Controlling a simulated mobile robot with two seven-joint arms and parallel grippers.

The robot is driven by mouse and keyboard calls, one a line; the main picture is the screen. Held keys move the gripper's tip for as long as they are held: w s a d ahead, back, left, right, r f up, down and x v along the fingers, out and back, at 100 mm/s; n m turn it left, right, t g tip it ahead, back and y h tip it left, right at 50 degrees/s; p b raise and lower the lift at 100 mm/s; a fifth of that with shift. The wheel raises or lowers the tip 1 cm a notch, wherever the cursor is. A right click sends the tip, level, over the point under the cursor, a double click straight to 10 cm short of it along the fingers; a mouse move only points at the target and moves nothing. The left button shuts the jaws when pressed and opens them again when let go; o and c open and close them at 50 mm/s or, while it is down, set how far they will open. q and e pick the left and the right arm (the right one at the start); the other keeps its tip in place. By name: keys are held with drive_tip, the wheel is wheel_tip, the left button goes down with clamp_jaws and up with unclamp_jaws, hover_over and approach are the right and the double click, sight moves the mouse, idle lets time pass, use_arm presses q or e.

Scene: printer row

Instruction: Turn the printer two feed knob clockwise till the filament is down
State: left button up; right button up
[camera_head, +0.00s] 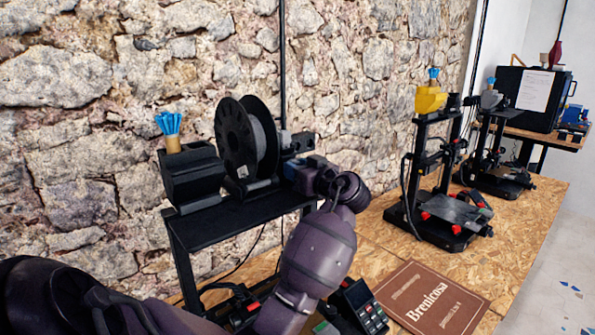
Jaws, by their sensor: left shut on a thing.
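The nearest printer (235,213) has a black frame and a black filament spool (240,140) on its top bar. My left arm comes in from the lower left and reaches up to the right end of that bar. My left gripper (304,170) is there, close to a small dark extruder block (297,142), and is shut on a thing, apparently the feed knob. The wrist hides the knob and the fingertips, so I cannot see its angle or the filament. I cannot read which printer is number two. My right gripper is out of view.
Two more printers stand further right, one with a yellow top piece (429,99), one with a grey one (491,101). A brown Brenicosa board (433,302) and a black control panel (361,306) lie in front. A stone wall (90,130) is close behind.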

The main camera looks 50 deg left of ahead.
use_arm(q)
drive_tip(key=shift+f+m+b, duration=0.1)
drive_tip(key=shift+m+b, duration=0.2)
drive_tip(key=shift+b, duration=0.05)
drive_tip(key=shift+m, duration=0.9)
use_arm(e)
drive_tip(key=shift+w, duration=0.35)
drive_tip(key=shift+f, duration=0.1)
use_arm(q)
drive_tip(key=o, duration=0.9)
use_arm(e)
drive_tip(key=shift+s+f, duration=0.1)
